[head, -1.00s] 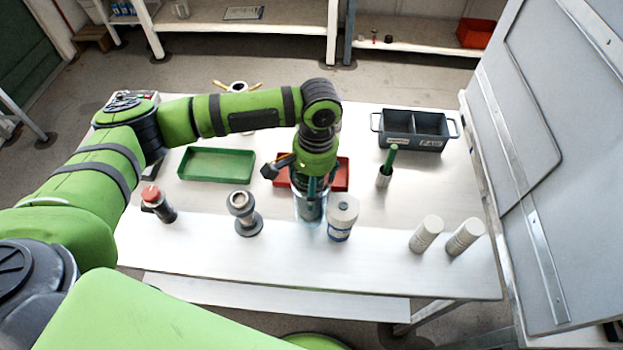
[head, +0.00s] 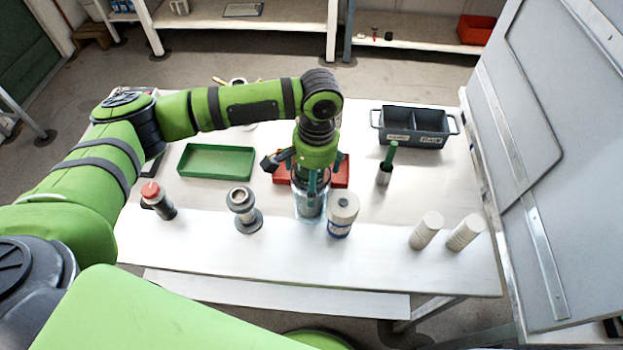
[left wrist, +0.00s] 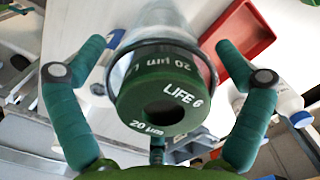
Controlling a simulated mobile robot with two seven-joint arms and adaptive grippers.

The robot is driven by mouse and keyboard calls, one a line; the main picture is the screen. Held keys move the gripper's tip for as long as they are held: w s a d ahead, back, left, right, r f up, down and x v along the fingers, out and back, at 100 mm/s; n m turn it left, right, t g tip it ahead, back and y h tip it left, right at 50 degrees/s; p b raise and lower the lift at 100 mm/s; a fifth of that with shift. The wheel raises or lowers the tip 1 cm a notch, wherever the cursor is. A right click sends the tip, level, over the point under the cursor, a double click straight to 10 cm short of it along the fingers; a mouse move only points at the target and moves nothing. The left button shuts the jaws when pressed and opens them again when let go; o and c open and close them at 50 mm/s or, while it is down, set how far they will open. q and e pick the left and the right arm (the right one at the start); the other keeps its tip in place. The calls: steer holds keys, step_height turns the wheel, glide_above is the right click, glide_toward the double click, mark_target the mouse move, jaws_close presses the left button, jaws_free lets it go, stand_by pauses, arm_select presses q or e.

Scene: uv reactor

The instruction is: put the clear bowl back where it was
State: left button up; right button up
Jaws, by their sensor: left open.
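The clear bowl (head: 311,211) stands upright on the table near its middle. In the left wrist view its clear wall (left wrist: 160,18) and dark rim surround a green cartridge (left wrist: 160,98) marked "LIFE" and "20 µm". My left gripper (head: 312,178) is above the bowl, pointing down. Its two green fingers are open, one on each side of the bowl's top and apart from it, as the left wrist view (left wrist: 170,44) shows. The gripper hides part of the bowl's top in the head view. My right gripper is not in view.
A white canister (head: 341,213) stands close right of the bowl, a grey flanged fitting (head: 243,209) to its left. A red tray (head: 281,174) lies behind, a green tray (head: 215,162) further left. A grey panel (head: 535,150) borders the right. The front table strip is clear.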

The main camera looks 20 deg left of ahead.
arm_select(q)
steer(key=r, duration=0.3)
steer(key=r+b, duration=0.1)
steer(key=r, duration=0.2)
steer(key=r+b, duration=0.1)
steer(key=r, duration=0.2)
steer(key=shift+w+d+r, duration=0.25)
steer(key=shift+w+r, duration=0.05)
steer(key=shift+r, duration=0.55)
steer(key=m, duration=0.2)
steer(key=d+m+y, duration=0.1)
steer(key=m, duration=0.1)
steer(key=shift+s+f, duration=0.2)
steer(key=m, duration=0.2)
steer(key=m+y, duration=0.1)
steer(key=m, duration=0.1)
steer(key=d+m, duration=0.1)
steer(key=shift+s+f+m+y, duration=0.1)
steer(key=shift+f+m+y, duration=0.2)
steer(key=shift+f+m, duration=0.1)
step_height(320, 180, down, 7)
steer(key=a+m+t+y+p, duration=0.1)
steer(key=a+m+p, duration=0.1)
steer(key=m, duration=0.4)
steer(key=shift+s+f+y, duration=0.1)
steer(key=shift+y, duration=0.2)
steer(key=c, duration=1.7)
